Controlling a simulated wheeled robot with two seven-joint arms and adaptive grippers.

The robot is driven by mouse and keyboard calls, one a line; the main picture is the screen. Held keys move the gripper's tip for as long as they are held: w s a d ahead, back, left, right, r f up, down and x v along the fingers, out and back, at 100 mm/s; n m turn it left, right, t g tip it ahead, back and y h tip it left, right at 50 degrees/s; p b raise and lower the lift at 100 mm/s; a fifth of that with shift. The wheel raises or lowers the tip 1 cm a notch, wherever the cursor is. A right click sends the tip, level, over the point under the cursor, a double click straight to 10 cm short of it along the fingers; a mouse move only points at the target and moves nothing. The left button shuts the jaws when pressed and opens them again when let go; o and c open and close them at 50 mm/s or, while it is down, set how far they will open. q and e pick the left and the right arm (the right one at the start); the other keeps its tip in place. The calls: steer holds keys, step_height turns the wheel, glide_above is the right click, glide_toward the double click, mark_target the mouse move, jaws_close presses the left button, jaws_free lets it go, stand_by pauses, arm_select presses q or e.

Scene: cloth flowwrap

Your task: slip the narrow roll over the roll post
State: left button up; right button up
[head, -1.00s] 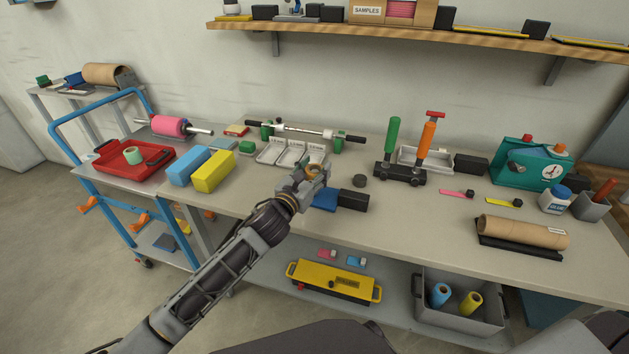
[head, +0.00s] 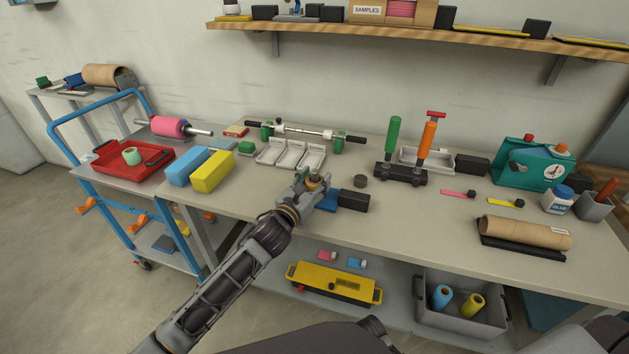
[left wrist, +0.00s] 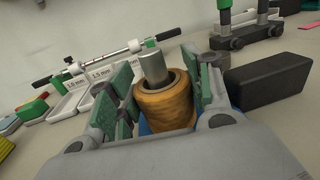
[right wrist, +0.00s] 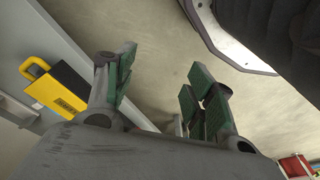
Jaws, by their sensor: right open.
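The narrow roll (left wrist: 165,108) is brown-orange with a hollow core. In the left wrist view it sits around the grey metal roll post (left wrist: 153,68), whose top stands out above the roll. The post's blue base (head: 328,203) is partly hidden behind my left gripper (head: 314,184). My left gripper, also in its wrist view (left wrist: 163,90), has its green pads against both sides of the roll. How far down the post the roll sits is hidden. My right gripper (right wrist: 160,88) is open and empty, away from the roll.
A black block (head: 354,201) adjoins the post base on the right. White trays (head: 290,152) and a roller bar (head: 305,132) lie behind. Yellow (head: 212,172) and blue (head: 187,167) blocks stand left.

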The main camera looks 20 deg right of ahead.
mark_target(310, 185)
arm_select(q)
steer(key=o, duration=0.3)
steer(key=shift+r, duration=0.1)
steer(key=shift+s, duration=0.1)
steer(key=shift+v, duration=0.95)
steer(key=shift+p+v, duration=0.4)
steer(key=shift+v, duration=1.7)
steer(key=shift+p+v, duration=0.3)
steer(key=shift+v, duration=2.6)
arm_select(e)
steer(key=shift+s+d+f, duration=0.1)
steer(key=shift+d+f, duration=0.1)
steer(key=shift+f, duration=0.7)
steer(key=shift+s+d+f, duration=0.1)
steer(key=shift+d+f, duration=0.1)
steer(key=shift+f, duration=0.65)
steer(key=shift+s+d+f, duration=0.1)
steer(key=shift+d+f, duration=0.1)
steer(key=shift+f, duration=0.7)
